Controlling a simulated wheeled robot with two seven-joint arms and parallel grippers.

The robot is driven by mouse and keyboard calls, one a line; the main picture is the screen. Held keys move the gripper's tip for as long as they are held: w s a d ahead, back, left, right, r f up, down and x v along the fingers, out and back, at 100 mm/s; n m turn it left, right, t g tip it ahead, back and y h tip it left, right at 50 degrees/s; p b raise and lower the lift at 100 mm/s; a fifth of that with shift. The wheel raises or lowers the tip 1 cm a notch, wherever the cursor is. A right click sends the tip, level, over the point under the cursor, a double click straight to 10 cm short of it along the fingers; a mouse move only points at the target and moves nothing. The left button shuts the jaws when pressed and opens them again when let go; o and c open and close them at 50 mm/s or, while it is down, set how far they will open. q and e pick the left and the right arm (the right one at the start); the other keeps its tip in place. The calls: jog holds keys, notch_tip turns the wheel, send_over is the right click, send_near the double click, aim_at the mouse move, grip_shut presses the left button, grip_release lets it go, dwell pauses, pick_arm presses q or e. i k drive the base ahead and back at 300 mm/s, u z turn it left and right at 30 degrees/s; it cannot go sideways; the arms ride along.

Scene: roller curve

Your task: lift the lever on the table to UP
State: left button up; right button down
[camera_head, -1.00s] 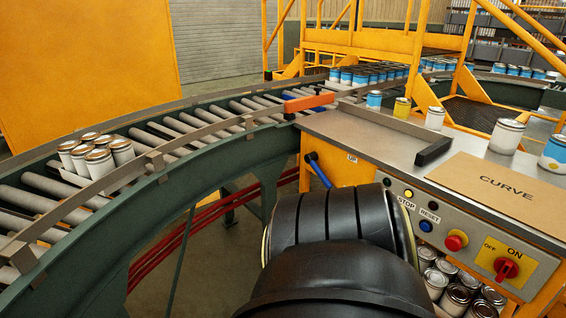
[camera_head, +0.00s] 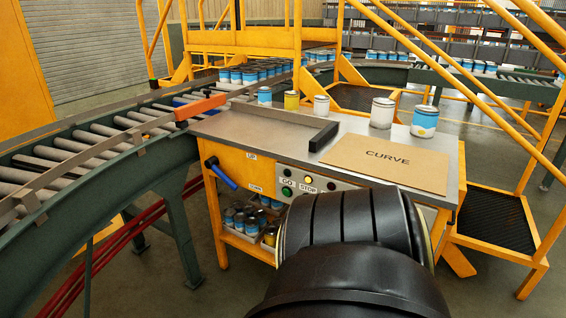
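The lever (camera_head: 223,175) is a blue handle on a dark pivot, on the orange left part of the table's (camera_head: 226,127) front. It slants down to the right from its pivot. A label reading UP (camera_head: 251,157) is above and right of it, and a second small label (camera_head: 254,188), too small to read surely, is lower down. A black arm link of mine fills the bottom centre-right, to the right of the lever and apart from it in the picture. Neither gripper shows.
A roller conveyor (camera_head: 90,143) curves along the left, with an orange bar (camera_head: 201,107) across it. Cans, a black block (camera_head: 323,137) and a cardboard CURVE sign (camera_head: 386,163) are on the table. Below the lever is a shelf of cans (camera_head: 246,220). Yellow steps (camera_head: 497,222) stand at right.

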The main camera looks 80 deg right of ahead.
aim_at(211, 163)
jog(key=z, duration=1.85)
